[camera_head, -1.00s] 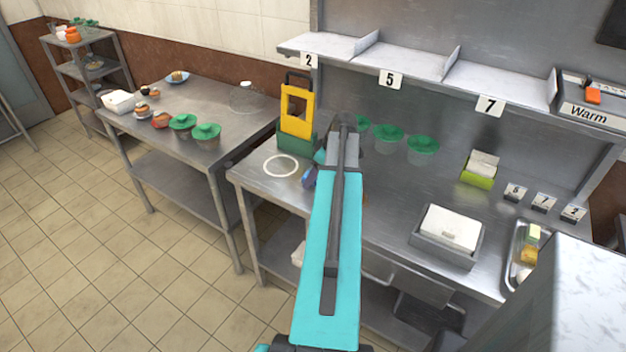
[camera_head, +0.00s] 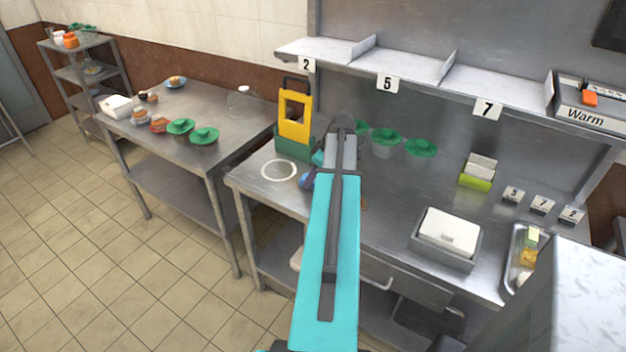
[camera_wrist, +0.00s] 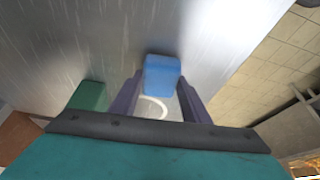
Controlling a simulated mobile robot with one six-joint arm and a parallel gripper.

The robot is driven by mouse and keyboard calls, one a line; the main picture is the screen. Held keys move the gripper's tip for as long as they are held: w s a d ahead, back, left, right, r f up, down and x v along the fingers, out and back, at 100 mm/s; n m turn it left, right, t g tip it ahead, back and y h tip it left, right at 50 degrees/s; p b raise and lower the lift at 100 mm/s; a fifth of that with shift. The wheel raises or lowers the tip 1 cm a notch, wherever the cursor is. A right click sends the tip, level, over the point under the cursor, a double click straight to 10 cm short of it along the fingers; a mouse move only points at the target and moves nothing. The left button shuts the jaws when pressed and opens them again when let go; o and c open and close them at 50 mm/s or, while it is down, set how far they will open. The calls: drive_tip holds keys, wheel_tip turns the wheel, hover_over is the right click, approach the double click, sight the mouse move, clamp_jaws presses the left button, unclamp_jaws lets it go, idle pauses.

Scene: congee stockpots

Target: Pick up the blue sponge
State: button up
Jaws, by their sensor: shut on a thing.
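The blue sponge (camera_wrist: 161,75) is a small blue block between the fingertips of my gripper (camera_wrist: 160,82) in the wrist view. The two dark fingers close on its left and right sides. A white ring marking (camera_wrist: 152,108) lies on the steel counter below, partly behind the sponge. In the head view my arm hides most of the gripper. A small blue patch (camera_head: 307,179) shows just left of the arm, right of the white ring on the counter (camera_head: 279,170); I cannot tell there how much of it is sponge.
A green and yellow holder (camera_head: 294,125) stands behind the ring. Green-lidded containers (camera_head: 387,142) stand farther right. A grey bin with a white lid (camera_head: 446,238) sits near the counter front. A numbered shelf (camera_head: 410,75) overhangs the back. A second table (camera_head: 215,110) is at left.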

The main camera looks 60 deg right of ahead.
drive_tip(key=shift+r+b, duration=0.45)
drive_tip(key=shift+r, duration=0.85)
drive_tip(key=s+a+b, duration=0.1)
drive_tip(key=s+a, duration=0.2)
drive_tip(key=s, duration=0.1)
drive_tip(key=s+a+r+b, duration=0.1)
drive_tip(key=s+a, duration=0.2)
drive_tip(key=s, duration=0.2)
drive_tip(key=s+a+b, duration=0.1)
drive_tip(key=s+a, duration=0.2)
drive_tip(key=s, duration=0.1)
drive_tip(key=shift+s+r, duration=0.15)
drive_tip(key=shift+r, duration=0.2)
